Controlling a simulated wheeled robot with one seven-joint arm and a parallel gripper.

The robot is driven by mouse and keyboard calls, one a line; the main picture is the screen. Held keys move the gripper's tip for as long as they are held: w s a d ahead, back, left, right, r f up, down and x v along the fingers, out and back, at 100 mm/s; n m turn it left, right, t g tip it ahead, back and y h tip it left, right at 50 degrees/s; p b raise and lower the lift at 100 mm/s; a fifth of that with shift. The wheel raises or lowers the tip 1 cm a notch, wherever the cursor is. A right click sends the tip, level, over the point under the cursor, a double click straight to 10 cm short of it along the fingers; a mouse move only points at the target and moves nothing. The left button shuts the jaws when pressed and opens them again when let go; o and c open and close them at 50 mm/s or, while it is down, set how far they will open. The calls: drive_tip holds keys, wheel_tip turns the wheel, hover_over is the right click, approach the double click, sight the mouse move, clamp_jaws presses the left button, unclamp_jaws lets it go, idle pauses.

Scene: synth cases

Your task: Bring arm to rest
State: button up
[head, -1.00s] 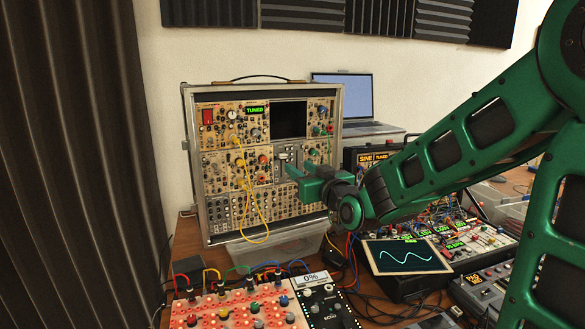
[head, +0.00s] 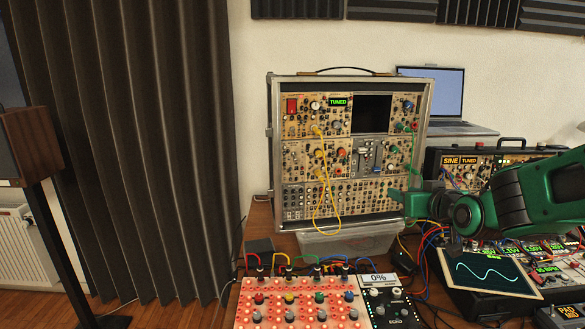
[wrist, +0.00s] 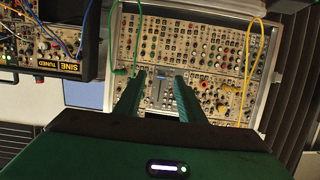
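My green gripper (head: 400,203) is in front of the lower right corner of the upright modular synth case (head: 425,130) in the head view. My arm reaches in from the right edge. In the wrist view, the two fingers of my gripper (wrist: 158,78) stand apart with nothing between them. The case panel (wrist: 215,55) shows upside down beyond the fingertips. A slider module (head: 369,155) on the case shows clear of the gripper. The gap between fingertips and case is hard to judge.
A red patch panel (head: 283,312) and a black echo box (head: 395,312) stand at the table's front. A sine-wave screen (head: 487,272) lies under my arm. A laptop (head: 430,95) is behind. Patch cables hang around. A speaker (head: 30,145) stands left, before the curtain (head: 160,150).

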drive_tip(key=s+d+f+m+g+h, duration=0.2)
drive_tip(key=s+d+f+g, duration=0.35)
drive_tip(key=s+d, duration=0.2)
drive_tip(key=s+d+f+m+g, duration=0.1)
drive_tip(key=s+f+g, duration=0.1)
drive_tip(key=s, duration=0.7)
drive_tip(key=s+d+f+m+g+y, duration=0.1)
drive_tip(key=s+g, duration=0.3)
drive_tip(key=s, duration=0.6)
drive_tip(key=s+d+f+m+g, duration=0.1)
drive_tip(key=s+f+m+g, duration=0.2)
drive_tip(key=s, duration=0.7)
drive_tip(key=shift+w+f, duration=0.25)
drive_tip(key=shift+w, duration=0.45)
